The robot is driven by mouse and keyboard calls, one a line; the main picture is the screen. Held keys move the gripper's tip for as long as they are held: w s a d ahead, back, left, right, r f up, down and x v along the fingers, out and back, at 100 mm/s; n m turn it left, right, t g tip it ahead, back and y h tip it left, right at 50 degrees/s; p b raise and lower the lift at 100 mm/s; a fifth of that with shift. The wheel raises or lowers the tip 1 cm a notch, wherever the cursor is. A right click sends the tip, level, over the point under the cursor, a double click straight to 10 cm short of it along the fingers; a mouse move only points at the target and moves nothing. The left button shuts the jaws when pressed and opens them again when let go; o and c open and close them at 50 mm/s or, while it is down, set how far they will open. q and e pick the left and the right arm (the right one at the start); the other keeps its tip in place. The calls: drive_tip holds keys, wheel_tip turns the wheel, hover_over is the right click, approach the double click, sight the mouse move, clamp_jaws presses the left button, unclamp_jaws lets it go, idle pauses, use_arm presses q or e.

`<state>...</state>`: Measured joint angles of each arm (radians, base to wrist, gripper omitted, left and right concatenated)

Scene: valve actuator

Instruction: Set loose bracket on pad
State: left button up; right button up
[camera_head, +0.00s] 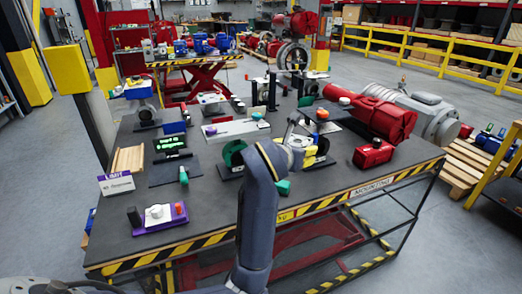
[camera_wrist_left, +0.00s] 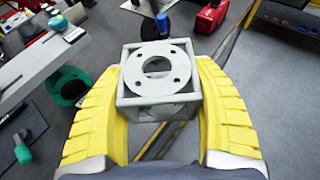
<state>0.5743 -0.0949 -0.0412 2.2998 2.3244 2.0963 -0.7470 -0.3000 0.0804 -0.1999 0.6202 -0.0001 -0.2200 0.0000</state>
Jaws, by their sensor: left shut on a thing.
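My left gripper (camera_wrist_left: 160,68) is shut on the loose bracket (camera_wrist_left: 157,84), a grey open box frame with a round holed flange on top. The yellow fingers press on its left and right sides in the left wrist view. In the head view the left gripper (camera_head: 306,153) is over the right part of the dark workbench (camera_head: 215,215), and my arm partly hides it and the bracket. A long grey plate (camera_head: 237,130) lies left of it; I cannot tell whether this is the pad. The right gripper is not in view.
A green ring (camera_head: 234,153) stands left of the gripper. A red toolbox (camera_head: 373,154) and a large red actuator (camera_head: 375,115) lie right. A black mat (camera_head: 172,171) and purple-based block (camera_head: 160,216) are at left. The bench's front middle is fairly clear.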

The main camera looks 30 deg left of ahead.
use_arm(q)
drive_tip(key=w+a+r+y, duration=0.1)
drive_tip(key=w+a+r, duration=0.2)
drive_tip(key=a+r, duration=0.1)
drive_tip(key=r+n+g+y, duration=0.2)
drive_tip(key=n+g+y, duration=0.2)
drive_tip(key=n+y, duration=0.5)
hover_over(236, 127)
drive_tip(key=shift+a+n, duration=0.2)
drive_tip(key=shift+n, duration=0.2)
drive_tip(key=shift+w, duration=0.1)
drive_tip(key=shift+f, duration=2.85)
drive_tip(key=shift+f, duration=1.05)
drive_tip(key=o, duration=1.7)
drive_tip(key=shift+c, duration=0.2)
